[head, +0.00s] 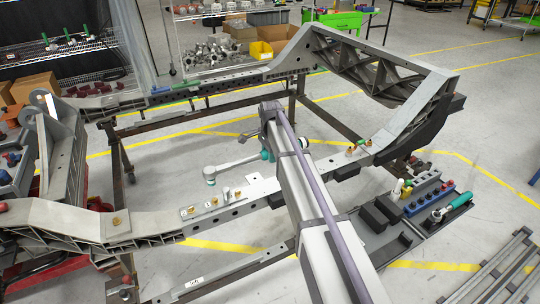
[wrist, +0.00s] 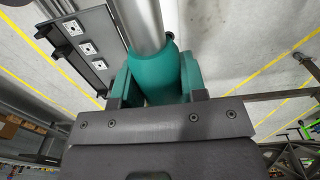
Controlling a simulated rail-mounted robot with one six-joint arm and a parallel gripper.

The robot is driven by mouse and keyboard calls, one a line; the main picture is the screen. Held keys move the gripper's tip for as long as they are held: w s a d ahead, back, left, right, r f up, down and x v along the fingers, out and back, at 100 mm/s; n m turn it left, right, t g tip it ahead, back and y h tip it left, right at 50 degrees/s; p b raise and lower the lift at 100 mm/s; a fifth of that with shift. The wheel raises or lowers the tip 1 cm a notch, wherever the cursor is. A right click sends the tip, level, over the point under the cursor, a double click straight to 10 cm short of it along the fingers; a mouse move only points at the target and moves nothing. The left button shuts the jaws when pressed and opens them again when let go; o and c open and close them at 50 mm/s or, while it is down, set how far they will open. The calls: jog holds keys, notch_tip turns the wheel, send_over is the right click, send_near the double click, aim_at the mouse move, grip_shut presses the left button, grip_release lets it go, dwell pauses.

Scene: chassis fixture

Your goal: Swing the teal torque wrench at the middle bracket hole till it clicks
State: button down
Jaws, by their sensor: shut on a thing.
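The teal torque wrench is held by my gripper, with its teal handle (wrist: 155,72) between the two fingers (wrist: 157,85) and its silver shaft running out of the top of the wrist view. The bracket plate (head: 212,207) with several small fittings lies on the near chassis rail, below the wrench head in the picture. In the wrist view three light square pads with dark holes, the middle one (wrist: 87,48), sit left of the shaft. Contact with a hole cannot be told.
The grey chassis frame (head: 130,232) surrounds the work area. A dark tool tray (head: 405,238) at right holds sockets and another teal-handled tool (head: 452,207). Shelves with bins (head: 240,47) stand behind. Floor inside the frame is open.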

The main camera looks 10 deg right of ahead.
jog(key=shift+f+b, duration=4.3)
jog(key=shift+b, duration=0.05)
jog(key=shift+s, duration=0.2)
jog(key=shift+s+d+m, duration=0.2)
jog(key=shift+s+m, duration=0.2)
jog(key=shift+s, duration=0.3)
jog(key=shift+s+d+m, duration=0.1)
jog(key=shift+s+m, duration=0.3)
jog(key=shift+s, duration=0.35)
jog(key=shift+s, duration=0.2)
jog(key=shift+s+m, duration=0.4)
jog(key=shift+s, duration=0.2)
jog(key=shift+s, duration=0.15)
